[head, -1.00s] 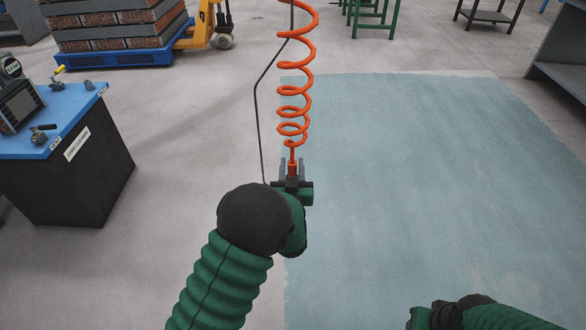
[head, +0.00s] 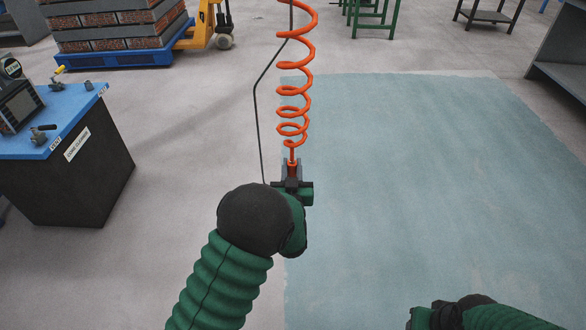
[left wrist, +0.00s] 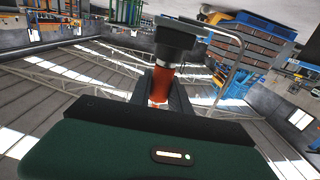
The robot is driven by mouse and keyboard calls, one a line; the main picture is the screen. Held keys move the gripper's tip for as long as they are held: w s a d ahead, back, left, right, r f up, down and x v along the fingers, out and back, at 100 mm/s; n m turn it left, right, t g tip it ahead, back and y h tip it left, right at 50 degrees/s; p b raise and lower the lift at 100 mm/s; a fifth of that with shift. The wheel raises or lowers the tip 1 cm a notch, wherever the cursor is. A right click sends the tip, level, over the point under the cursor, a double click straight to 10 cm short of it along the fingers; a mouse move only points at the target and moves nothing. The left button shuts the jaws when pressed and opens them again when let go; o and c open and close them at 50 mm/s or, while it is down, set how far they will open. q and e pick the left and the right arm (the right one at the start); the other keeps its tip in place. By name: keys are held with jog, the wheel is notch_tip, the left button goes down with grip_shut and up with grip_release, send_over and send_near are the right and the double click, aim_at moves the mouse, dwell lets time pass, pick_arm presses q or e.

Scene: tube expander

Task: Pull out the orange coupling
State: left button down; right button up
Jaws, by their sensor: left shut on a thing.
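The orange coupling (head: 292,165) sits at the bottom end of a coiled orange hose (head: 296,90) that hangs from above. My left gripper (head: 292,170) is shut on the coupling, with its fingers on both sides of it. In the left wrist view the orange coupling (left wrist: 162,84) stands between the dark fingers, with a black body (left wrist: 178,40) at its far end. The fingers hide part of the coupling. My right gripper (head: 418,318) is at the bottom right edge of the head view, and its fingers cannot be made out.
A thin dark cable (head: 257,110) runs down left of the hose. A blue-topped bench (head: 50,110) with small fittings stands at the left. A pallet of bricks (head: 120,25) and a yellow pallet truck (head: 200,30) are behind. The teal floor area (head: 420,180) at the right is clear.

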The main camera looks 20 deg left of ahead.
aim_at(292, 160)
pick_arm(q)
jog(key=shift+r+p, duration=0.6)
jog(key=shift+r, duration=0.15)
dwell(0.7)
jog(key=shift+r+p, duration=2.95)
jog(key=shift+r, duration=0.85)
